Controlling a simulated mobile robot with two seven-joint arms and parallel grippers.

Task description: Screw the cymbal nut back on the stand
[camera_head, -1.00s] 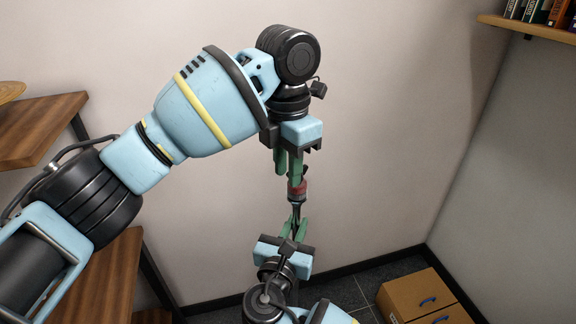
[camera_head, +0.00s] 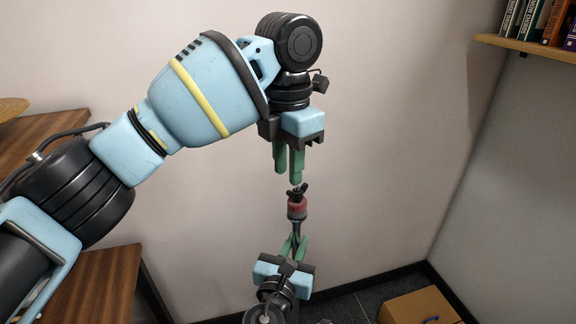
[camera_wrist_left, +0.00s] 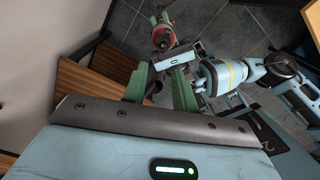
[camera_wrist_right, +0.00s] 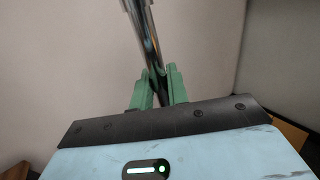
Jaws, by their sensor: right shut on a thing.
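The black wing-shaped cymbal nut (camera_head: 298,190) sits on top of the stand, above a red felt (camera_head: 297,210). The nut and felt also show from above in the left wrist view (camera_wrist_left: 163,40). My left gripper (camera_head: 289,180) is open and empty just above the nut, its green fingers pointing down and apart from it. My right gripper (camera_head: 294,240) is shut on the stand's metal rod (camera_wrist_right: 146,42) below the felt. The rod runs up between its fingers in the right wrist view. The lower part of the stand is hidden behind my right gripper.
A wooden shelf unit (camera_head: 105,275) stands at the left. A cardboard box (camera_head: 418,306) is on the dark tiled floor at lower right. A bookshelf (camera_head: 530,45) hangs at upper right. The wall behind is bare, with free room right of my grippers.

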